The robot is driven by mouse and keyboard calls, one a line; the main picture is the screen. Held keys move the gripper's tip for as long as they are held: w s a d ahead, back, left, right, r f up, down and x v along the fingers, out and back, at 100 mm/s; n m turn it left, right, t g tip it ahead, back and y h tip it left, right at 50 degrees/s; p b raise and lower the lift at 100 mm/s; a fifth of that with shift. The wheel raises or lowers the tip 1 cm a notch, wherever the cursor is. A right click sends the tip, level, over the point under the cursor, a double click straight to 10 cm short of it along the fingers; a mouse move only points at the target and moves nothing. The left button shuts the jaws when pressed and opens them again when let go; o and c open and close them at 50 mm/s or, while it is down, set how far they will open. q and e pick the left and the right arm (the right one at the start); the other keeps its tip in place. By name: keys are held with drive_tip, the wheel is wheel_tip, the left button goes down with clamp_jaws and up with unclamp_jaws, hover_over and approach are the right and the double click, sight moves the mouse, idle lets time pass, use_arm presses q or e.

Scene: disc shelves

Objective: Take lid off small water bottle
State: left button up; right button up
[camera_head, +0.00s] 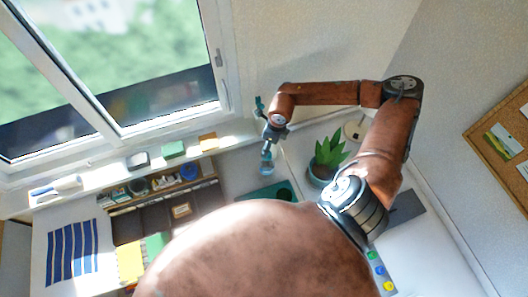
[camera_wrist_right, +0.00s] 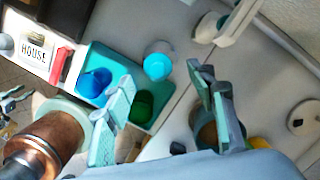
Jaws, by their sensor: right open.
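The small water bottle (camera_wrist_right: 157,62) appears in the right wrist view as a small clear, round-topped shape with bright blue inside or on top. It stands beside the teal tray (camera_wrist_right: 112,62). I cannot tell its lid apart from its body. My right gripper (camera_wrist_right: 165,108) is open, its two grey-green fingers wide apart with nothing between them. The bottle lies ahead of the fingertips and apart from them. In the head view the right gripper (camera_head: 267,147) hangs over the desk near the tray, and the bottle is hard to make out there. My left gripper is out of sight.
A potted plant (camera_head: 328,158) stands to the right of the gripper. Organiser shelves (camera_head: 150,200) line the window side. A large brown part of mine covers the lower middle of the head view.

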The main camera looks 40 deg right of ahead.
drive_tip(key=shift+a+f+p, duration=0.25)
drive_tip(key=shift+f+p, duration=0.45)
drive_tip(key=shift+f, duration=0.25)
drive_tip(key=shift+w+f+p, duration=0.2)
drive_tip(key=shift+f+p, duration=0.1)
drive_tip(key=shift+f, duration=1.25)
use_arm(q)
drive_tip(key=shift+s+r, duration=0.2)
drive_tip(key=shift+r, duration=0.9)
use_arm(e)
drive_tip(key=c, duration=0.8)
